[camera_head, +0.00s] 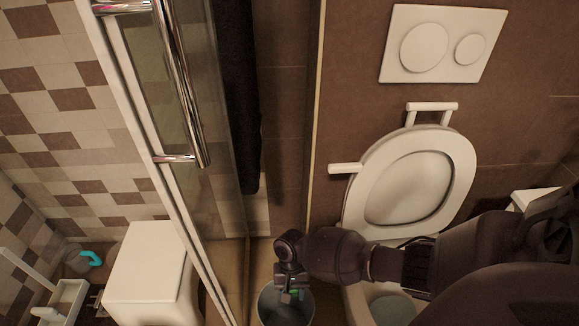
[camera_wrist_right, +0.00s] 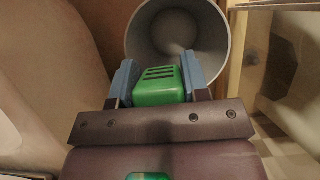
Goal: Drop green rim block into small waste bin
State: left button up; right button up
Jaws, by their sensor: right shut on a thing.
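The green rim block (camera_wrist_right: 158,86) is held between the two blue-grey fingers of my right gripper (camera_wrist_right: 158,78) in the right wrist view. My left gripper is not in view.
The toilet (camera_head: 462,180) with its raised seat stands right of the bin, under my right arm. A glass shower door (camera_head: 180,150) with a chrome handle is on the left. A white box-like cabinet (camera_head: 150,265) stands behind the glass.

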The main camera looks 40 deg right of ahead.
jog(key=shift+s+f+b, duration=0.1)
jog(key=shift+f+b, duration=0.2)
jog(key=shift+f, duration=0.15)
pick_arm(q)
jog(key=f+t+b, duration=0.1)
jog(key=b, duration=0.3)
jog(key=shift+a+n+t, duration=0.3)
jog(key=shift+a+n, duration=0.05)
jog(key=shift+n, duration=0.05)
pick_arm(e)
notch_tip(320, 180, down, 5)
jog(key=shift+f, duration=0.1)
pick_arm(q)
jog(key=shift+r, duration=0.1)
pick_arm(e)
jog(key=o, duration=1)
jog(key=shift+d, duration=0.1)
